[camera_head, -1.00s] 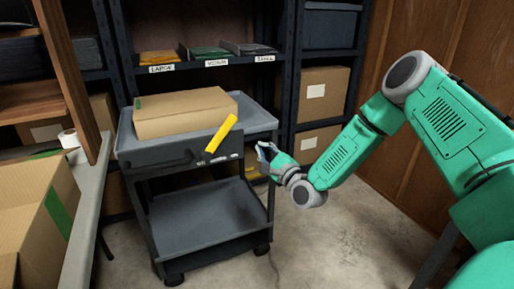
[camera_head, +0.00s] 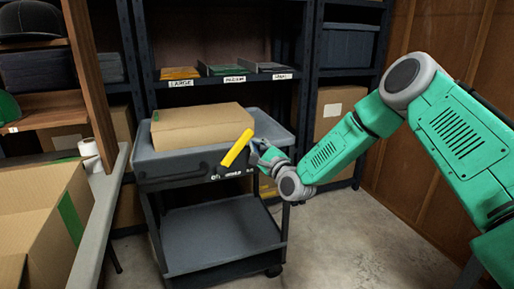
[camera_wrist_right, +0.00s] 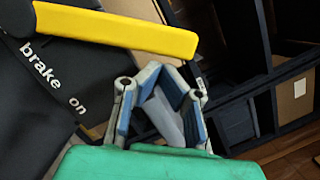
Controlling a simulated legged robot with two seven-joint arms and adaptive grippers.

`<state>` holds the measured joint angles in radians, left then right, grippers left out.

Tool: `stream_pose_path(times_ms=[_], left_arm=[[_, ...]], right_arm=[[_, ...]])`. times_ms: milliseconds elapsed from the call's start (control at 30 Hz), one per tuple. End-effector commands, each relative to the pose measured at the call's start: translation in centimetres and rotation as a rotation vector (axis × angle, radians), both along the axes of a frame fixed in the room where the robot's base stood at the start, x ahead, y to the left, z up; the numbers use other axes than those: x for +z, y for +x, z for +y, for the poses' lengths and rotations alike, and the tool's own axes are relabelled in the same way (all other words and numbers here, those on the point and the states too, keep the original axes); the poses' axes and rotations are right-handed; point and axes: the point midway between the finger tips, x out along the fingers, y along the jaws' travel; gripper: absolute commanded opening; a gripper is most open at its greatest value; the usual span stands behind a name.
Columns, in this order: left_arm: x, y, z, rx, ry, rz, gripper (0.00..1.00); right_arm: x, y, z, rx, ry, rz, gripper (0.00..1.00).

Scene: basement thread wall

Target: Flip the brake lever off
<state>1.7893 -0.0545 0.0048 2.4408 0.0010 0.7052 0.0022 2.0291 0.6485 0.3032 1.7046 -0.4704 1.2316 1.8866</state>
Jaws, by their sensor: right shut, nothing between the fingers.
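The yellow brake lever (camera_head: 238,148) is on the front of the grey cart (camera_head: 180,163), tilted with its free end up and to the right. In the right wrist view the lever (camera_wrist_right: 125,29) crosses the top left, with the words "brake on" on the dark panel below it. My right gripper (camera_head: 259,148) is shut and empty, just right of the lever's free end. In the right wrist view its fingers (camera_wrist_right: 165,72) come together just below the lever's end; whether they touch it I cannot tell. My left gripper is out of view.
A closed cardboard box (camera_head: 203,127) lies on the cart's top tray. A grey table (camera_head: 98,225) with an open carton (camera_head: 40,215) stands at the left. Shelves (camera_head: 305,80) stand behind the cart. The floor (camera_head: 370,240) at the right is clear.

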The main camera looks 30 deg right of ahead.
Motion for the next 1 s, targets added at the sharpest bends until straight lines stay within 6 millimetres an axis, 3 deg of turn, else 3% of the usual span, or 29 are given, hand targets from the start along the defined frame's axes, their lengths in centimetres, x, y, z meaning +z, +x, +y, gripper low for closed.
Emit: stream_pose_path(times_ms=[667,1000], left_arm=[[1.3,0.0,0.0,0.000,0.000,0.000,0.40],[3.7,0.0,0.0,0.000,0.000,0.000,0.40]], right_arm=[[1.3,0.2,0.9,0.001,-0.098,0.022,0.00],[3.3,0.7,2.8,0.004,-0.277,0.063,0.00]])
